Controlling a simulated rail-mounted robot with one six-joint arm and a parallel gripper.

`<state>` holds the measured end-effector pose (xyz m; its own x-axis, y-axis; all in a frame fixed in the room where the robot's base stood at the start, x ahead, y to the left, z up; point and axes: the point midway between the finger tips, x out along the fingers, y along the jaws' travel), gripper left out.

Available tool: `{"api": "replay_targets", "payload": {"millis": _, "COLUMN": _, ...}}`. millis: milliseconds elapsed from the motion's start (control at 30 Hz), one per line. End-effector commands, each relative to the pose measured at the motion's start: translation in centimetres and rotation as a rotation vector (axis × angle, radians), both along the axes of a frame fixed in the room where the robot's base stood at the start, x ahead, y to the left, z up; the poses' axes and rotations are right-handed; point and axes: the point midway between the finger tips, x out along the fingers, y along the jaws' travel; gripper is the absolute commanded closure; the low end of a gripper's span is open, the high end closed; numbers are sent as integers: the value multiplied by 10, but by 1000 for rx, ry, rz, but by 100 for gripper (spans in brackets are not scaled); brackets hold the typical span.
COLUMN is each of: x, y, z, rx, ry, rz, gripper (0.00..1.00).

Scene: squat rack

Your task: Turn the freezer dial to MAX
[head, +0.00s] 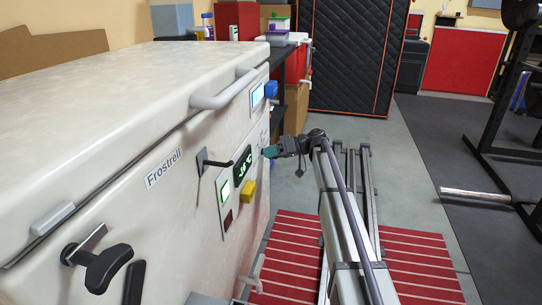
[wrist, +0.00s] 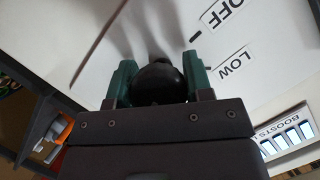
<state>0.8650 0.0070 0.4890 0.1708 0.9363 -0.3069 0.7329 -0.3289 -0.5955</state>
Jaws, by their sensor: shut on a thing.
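The freezer is a large off-white chest (head: 110,75) marked "Frostrell", filling the left of the head view. The freezer dial (wrist: 160,84) is a round black knob on its white front, seen in the wrist view. OFF (wrist: 222,14) and LOW (wrist: 236,62) labels with tick marks sit to its right; no MAX label shows. My gripper (head: 270,151) reaches the right part of the freezer front in the head view and hides the dial there. In the wrist view its green fingers (wrist: 158,72) are shut on the knob, one on each side. I cannot make out the dial's pointer.
Near the dial are a green display reading about -16 °C (head: 242,166), a yellow knob (head: 248,191) and a dark lever (head: 217,163). A lid handle (head: 225,90) juts out above. A red striped mat (head: 420,262) lies on the floor; a squat rack (head: 490,120) stands right.

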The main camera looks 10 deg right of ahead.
Motion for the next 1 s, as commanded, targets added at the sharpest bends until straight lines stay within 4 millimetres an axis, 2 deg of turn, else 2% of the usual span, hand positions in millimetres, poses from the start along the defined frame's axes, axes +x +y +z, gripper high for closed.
{"api": "replay_targets", "payload": {"millis": 433, "x": -1, "y": 0, "z": -1, "rx": 110, "ry": 246, "rz": 1, "gripper": 77}}
{"api": "replay_targets", "payload": {"millis": 1000, "x": -1, "y": 0, "z": 0, "rx": 130, "ry": 294, "rz": 1, "gripper": 77}}
